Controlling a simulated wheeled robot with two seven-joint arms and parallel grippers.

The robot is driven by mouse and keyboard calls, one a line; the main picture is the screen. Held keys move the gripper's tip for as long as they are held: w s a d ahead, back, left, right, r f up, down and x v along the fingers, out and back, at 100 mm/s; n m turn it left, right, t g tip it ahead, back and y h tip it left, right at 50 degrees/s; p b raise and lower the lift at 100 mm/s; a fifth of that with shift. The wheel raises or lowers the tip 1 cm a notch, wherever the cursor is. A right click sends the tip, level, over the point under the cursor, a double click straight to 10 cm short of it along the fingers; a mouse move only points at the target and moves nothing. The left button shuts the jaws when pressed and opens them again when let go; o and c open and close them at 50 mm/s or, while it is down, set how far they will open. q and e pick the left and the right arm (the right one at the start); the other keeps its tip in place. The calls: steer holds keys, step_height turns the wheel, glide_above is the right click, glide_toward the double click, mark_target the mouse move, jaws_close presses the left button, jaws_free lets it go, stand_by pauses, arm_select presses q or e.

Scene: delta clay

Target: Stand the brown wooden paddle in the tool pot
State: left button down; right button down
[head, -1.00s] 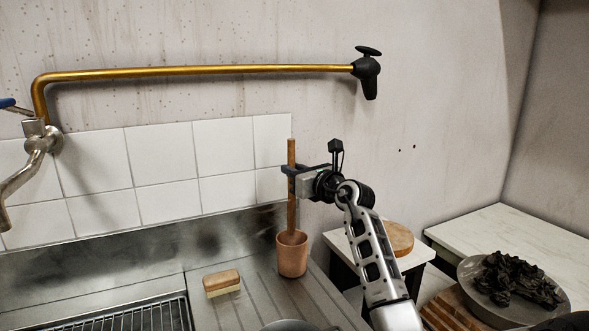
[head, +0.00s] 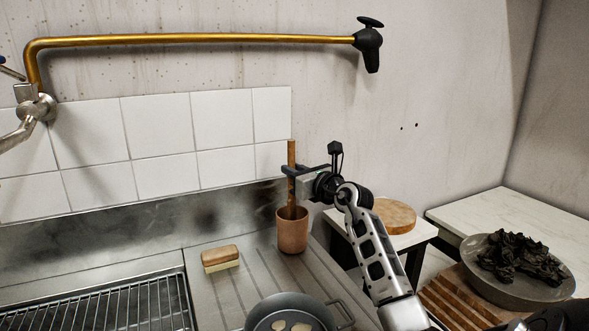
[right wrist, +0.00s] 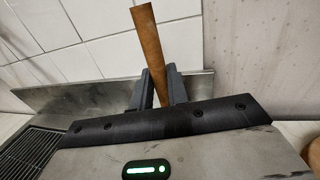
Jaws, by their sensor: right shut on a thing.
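The brown wooden paddle (head: 291,160) stands upright in the head view, its lower end inside the mouth of the terracotta-coloured tool pot (head: 293,233). The pot stands on the ribbed metal drainboard. My right gripper (head: 291,173) is shut on the paddle's shaft, above the pot's rim. The right wrist view shows the paddle's upper part (right wrist: 151,52) between the two dark fingers (right wrist: 160,88). The paddle's bottom is hidden inside the pot, so I cannot tell whether it touches the floor of it. My left gripper is not in view.
A scrubbing brush (head: 220,258) lies left of the pot. A grey pan (head: 262,320) with pale pieces sits in front. A wire rack (head: 100,308) is at left. A round wooden board (head: 394,216) and a bowl of dark leaves (head: 560,283) stand at right. A tiled wall is behind.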

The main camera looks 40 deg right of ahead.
steer(key=shift+f, duration=0.15)
steer(key=c, duration=1.3)
jaws_free()
steer(key=shift+s+a+b, duration=0.25)
steer(key=shift+s+b, duration=0.1)
steer(key=shift+s, duration=2.3)
steer(key=shift+s+a+b, duration=0.3)
steer(key=shift+s, duration=2.35)
steer(key=shift+s+a+b, duration=0.25)
steer(key=shift+s+b, duration=0.1)
steer(key=shift+s, duration=2.3)
